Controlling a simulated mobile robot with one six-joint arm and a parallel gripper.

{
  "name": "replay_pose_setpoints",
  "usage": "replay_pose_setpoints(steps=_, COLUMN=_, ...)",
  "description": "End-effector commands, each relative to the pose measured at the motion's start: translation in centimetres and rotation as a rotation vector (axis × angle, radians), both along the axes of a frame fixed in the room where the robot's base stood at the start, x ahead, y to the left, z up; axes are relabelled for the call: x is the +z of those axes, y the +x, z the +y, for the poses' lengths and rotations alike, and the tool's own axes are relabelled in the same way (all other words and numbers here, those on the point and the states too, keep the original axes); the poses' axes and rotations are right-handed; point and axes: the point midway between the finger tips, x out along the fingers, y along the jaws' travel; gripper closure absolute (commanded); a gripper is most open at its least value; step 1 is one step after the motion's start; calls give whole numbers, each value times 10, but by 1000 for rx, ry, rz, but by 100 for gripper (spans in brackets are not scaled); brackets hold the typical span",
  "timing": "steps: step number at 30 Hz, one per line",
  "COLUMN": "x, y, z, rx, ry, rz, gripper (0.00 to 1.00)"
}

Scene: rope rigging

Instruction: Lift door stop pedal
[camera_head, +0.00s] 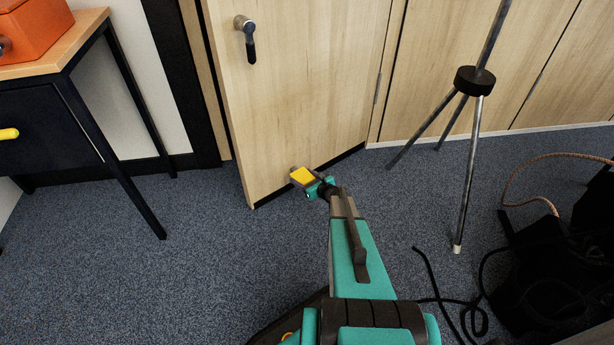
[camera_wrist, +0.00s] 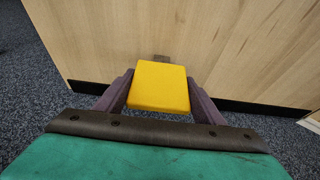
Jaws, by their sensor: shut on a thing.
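The door stop pedal is a yellow block (camera_head: 302,176) low on the face of the wooden door (camera_head: 300,80), near its bottom left corner. In the wrist view the yellow pedal (camera_wrist: 159,87) sits between the two dark fingers of my gripper (camera_wrist: 160,95). My gripper (camera_head: 310,182) is shut on the pedal. A small brown bracket shows behind the pedal, against the door. The door stands ajar, with a lever handle (camera_head: 247,38) at its upper left. The pedal's underside and the stop's foot are hidden.
A metal tripod (camera_head: 470,130) stands to the right. Black cables and a dark bag (camera_head: 555,260) lie on the carpet at right. A black-legged table (camera_head: 75,70) with an orange box (camera_head: 30,28) stands at left. The carpet (camera_head: 170,270) at lower left is clear.

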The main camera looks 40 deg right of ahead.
Motion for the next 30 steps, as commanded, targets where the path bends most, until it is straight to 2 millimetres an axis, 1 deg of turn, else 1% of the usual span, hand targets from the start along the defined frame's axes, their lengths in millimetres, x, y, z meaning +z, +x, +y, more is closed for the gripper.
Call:
replay_pose_setpoints(steps=5, x=0, y=0, z=0, rx=-7, ry=-2, rz=4, gripper=78)
replay_pose_setpoints(steps=6, x=0, y=1, z=1, rx=-6, ry=-1, rz=3, gripper=31)
replay_pose_setpoints(steps=8, x=0, y=1, z=2, rx=-5, ry=-2, rz=3, gripper=21)
replay_pose_setpoints(steps=9, x=0, y=1, z=2, rx=-4, ry=-1, rz=2, gripper=19)
replay_pose_setpoints(steps=20, x=1, y=1, z=4, rx=0, ry=-1, rz=1, gripper=19)
replay_pose_setpoints(steps=26, x=6, y=-11, z=3, rx=-1, ry=0, rz=1, gripper=19)
replay_pose_setpoints(steps=30, x=12, y=-25, z=3, rx=-1, ry=1, rz=1, gripper=19)
